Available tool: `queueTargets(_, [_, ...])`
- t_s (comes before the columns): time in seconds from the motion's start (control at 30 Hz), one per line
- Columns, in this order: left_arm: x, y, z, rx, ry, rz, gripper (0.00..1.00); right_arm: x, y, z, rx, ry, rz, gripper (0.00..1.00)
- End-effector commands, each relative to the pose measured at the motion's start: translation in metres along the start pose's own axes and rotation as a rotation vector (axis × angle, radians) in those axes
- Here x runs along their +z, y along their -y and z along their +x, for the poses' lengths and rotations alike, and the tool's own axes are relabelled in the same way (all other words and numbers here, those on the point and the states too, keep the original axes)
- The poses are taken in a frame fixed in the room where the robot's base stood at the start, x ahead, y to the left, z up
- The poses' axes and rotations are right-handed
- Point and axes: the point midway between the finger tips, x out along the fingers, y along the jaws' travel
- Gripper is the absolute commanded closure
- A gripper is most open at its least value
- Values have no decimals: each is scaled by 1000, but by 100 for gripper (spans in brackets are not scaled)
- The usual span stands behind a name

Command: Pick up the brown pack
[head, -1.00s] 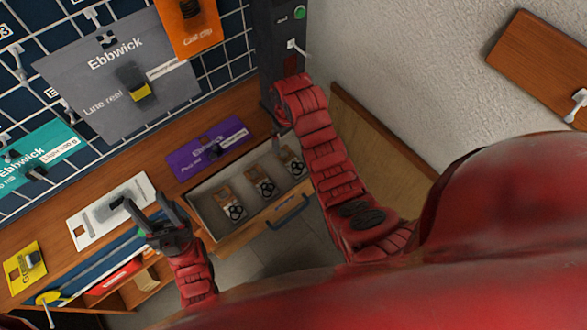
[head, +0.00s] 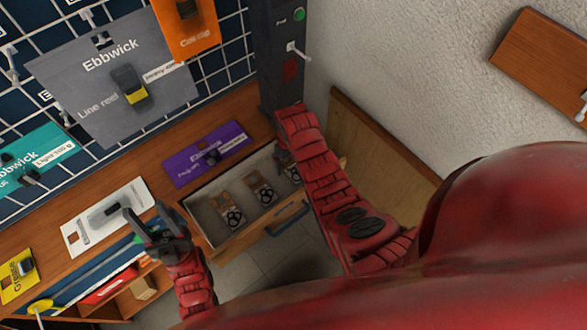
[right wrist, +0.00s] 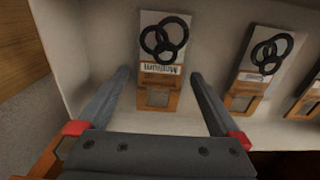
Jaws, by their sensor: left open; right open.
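Several brown packs with white labels and black rings lie in the open drawer. In the head view one pack (head: 232,214) is at the left, another (head: 262,190) in the middle, and the right one (head: 294,174) is partly hidden by my right arm. In the right wrist view the pack labelled "Medium" (right wrist: 160,78) lies between the fingers of my right gripper (right wrist: 160,75), which is open with a gap on both sides. The neighbouring pack (right wrist: 258,78) lies to the right. My left gripper (head: 144,210) is open and empty near the white pack.
The drawer (head: 213,241) has pale walls close around the packs; its left wall in the wrist view is near my right gripper's finger. A purple pack (head: 205,155) and a white pack (head: 100,222) lie on the wooden bench. A pegboard with hanging packs stands behind.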

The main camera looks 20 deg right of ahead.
Motion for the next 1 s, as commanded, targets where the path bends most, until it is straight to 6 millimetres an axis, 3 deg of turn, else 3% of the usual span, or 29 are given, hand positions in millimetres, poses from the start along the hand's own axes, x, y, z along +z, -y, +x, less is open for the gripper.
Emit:
queueTargets(0.2, [0,0,0,0,0,0,50,0,0,0,0,-1,0,2])
queueTargets(0.63, [0,0,0,0,0,0,50,0,0,0,0,-1,0,79])
queueTargets(1.0, [0,0,-1,0,0,0,50,0,0,-4,0,-1,0,79])
